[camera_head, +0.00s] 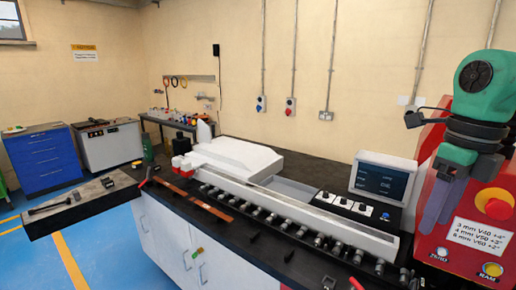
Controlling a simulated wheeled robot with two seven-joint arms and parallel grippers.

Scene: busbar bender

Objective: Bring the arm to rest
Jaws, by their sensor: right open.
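My right arm comes in at the upper right, with a green joint and a dark wrist. My right gripper (432,208) hangs below it, fingers pointing down, in front of the red control box (466,238). It is open, and I see nothing between its grey fingers. I cannot tell whether it touches the box. My left gripper is not in view. The white busbar bender (240,157) stands on the dark bench, with a copper-coloured bar (190,197) lying along its left front.
A screen (384,182) stands left of my right gripper. A red emergency button (495,204) is on the control box at its right. A row of rollers (285,224) runs along the bench front. A side shelf (85,204) holds tools. Blue floor is clear at lower left.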

